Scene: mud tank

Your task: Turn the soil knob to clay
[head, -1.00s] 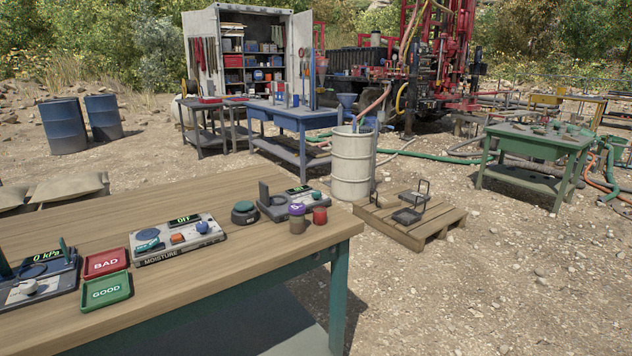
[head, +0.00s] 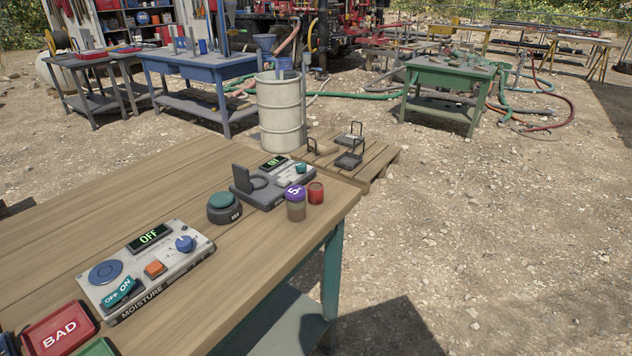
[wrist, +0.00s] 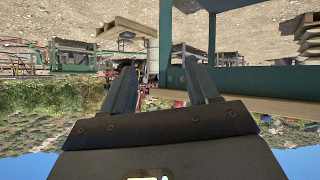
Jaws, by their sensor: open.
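The moisture meter (head: 160,290), a pale box marked MOISTURE, lies on the wooden workbench in the head view. It has a blue knob (head: 185,244) with a white pointer mark, an orange button (head: 155,269), a teal OFF/ON switch (head: 122,291) and a display (head: 149,237) reading OFF. A second meter (head: 273,186) behind it has a teal knob (head: 300,170). No soil or clay label is legible on either knob. My gripper (wrist: 160,62) shows only in the wrist view, open and empty, with neither knob between its fingers. The wrist picture is upside down.
A black puck with a teal top (head: 224,207), a purple-capped jar (head: 295,203) and a red-capped jar (head: 316,192) stand on the workbench (head: 60,240). A red BAD tray (head: 60,328) is at lower left. A barrel (head: 280,112) and pallet stand beyond. Gravel ground is open at right.

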